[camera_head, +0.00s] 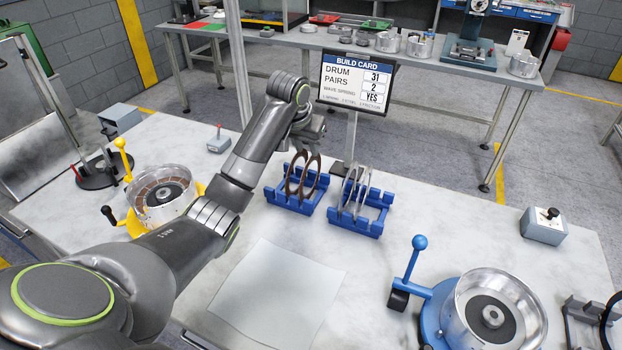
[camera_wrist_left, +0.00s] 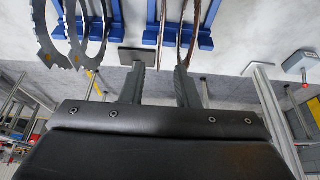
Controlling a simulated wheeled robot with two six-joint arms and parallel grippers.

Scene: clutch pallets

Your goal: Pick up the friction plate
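Brown friction plates (camera_head: 303,178) stand upright in the left blue rack (camera_head: 290,204) in the head view. They also show at the top of the left wrist view (camera_wrist_left: 162,28). Grey toothed steel plates (camera_head: 355,192) stand in the right blue rack (camera_head: 359,226) and show at the upper left of the left wrist view (camera_wrist_left: 58,40). My left gripper (camera_head: 312,132) is just above and behind the brown plates. In the left wrist view its two fingers (camera_wrist_left: 160,78) are apart with nothing held; a brown plate's edge lies ahead of the gap. My right gripper is not visible.
A build card screen (camera_head: 355,82) stands behind the racks. A yellow fixture with a drum (camera_head: 162,195) is at left, and a blue-based drum (camera_head: 493,312) at front right. A pale sheet (camera_head: 278,290) lies flat in front of the racks. A grey button box (camera_head: 543,226) is at right.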

